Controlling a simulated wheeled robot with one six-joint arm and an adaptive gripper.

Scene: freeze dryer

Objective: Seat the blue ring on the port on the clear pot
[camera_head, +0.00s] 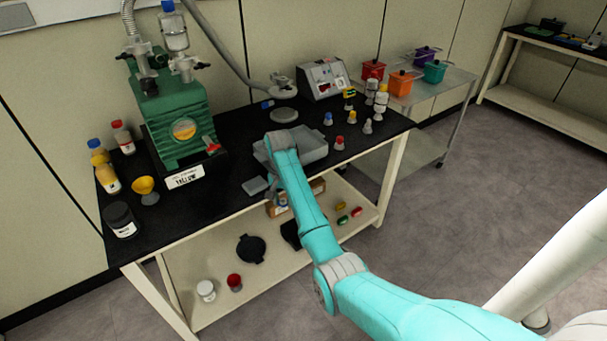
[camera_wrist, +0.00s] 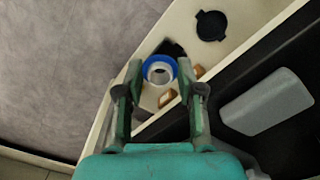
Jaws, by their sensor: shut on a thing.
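In the wrist view my gripper (camera_wrist: 160,80) is shut on the blue ring (camera_wrist: 147,64), which sits between the fingertips with its opening and pale inner face toward the camera. The gripper hangs near the front edge of the black bench, with the floor and lower shelf seen beneath. In the head view my arm hides most of the gripper and I cannot make out the ring. A clear glass vessel (camera_head: 174,40) stands above the green pump at the back left; I cannot tell whether it is the clear pot, and no port is clear.
A grey tray (camera_head: 312,146) and small grey block (camera_head: 255,186) lie on the black bench (camera_head: 205,215). The green pump (camera_head: 172,105), bottles and a yellow funnel (camera_head: 146,187) fill its left. Several small capped items stand right. A black lid (camera_head: 251,249) lies on the lower shelf.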

